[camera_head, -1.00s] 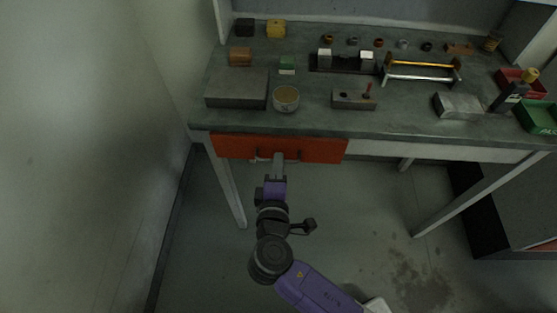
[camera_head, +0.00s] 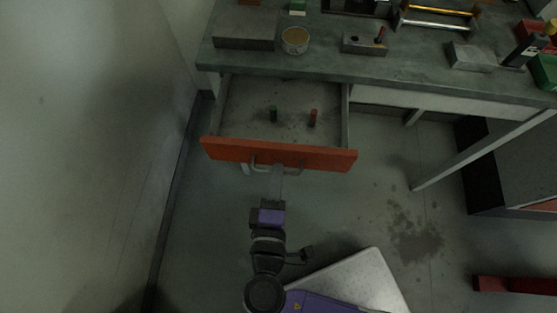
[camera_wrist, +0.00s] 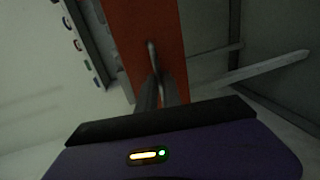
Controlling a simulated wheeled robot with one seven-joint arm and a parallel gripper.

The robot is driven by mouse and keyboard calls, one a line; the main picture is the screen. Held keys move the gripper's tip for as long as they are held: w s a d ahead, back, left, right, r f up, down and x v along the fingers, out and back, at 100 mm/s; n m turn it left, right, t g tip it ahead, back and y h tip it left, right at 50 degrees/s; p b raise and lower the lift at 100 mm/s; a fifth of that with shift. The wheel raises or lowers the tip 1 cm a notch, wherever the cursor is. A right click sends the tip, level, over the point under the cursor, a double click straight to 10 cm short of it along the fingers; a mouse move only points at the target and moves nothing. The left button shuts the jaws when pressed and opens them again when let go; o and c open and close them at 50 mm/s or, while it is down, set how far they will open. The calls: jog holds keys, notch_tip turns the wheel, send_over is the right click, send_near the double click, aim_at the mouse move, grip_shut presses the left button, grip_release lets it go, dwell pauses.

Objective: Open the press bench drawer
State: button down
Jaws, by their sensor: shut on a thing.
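The press bench drawer (camera_head: 280,155) has an orange-red front and stands well out from the bench in the head view. A bar handle (camera_head: 262,166) runs along the front. My gripper (camera_head: 278,171) reaches up to the handle from the front and is shut on it. In the wrist view the fingers (camera_wrist: 158,92) close around the handle (camera_wrist: 153,55) against the orange front (camera_wrist: 148,25). The exact finger contact is dark.
The grey bench top (camera_head: 340,65) carries a flat block (camera_head: 246,28), a round bowl (camera_head: 295,39), and a small block with a red pin (camera_head: 364,43). A pale wall is close at left. A bench leg (camera_head: 480,150) slants at right. Stained floor lies open in front.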

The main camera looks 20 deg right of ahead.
jog(key=shift+s, duration=0.1)
jog(key=c, duration=1.5)
grip_release()
jog(key=shift+c, duration=0.2)
jog(key=shift+a, duration=0.1)
jog(key=v, duration=0.7)
jog(key=shift+s+b, duration=0.3)
jog(key=shift+s, duration=0.05)
jog(key=shift+a+r, duration=0.1)
jog(key=shift+a, duration=0.1)
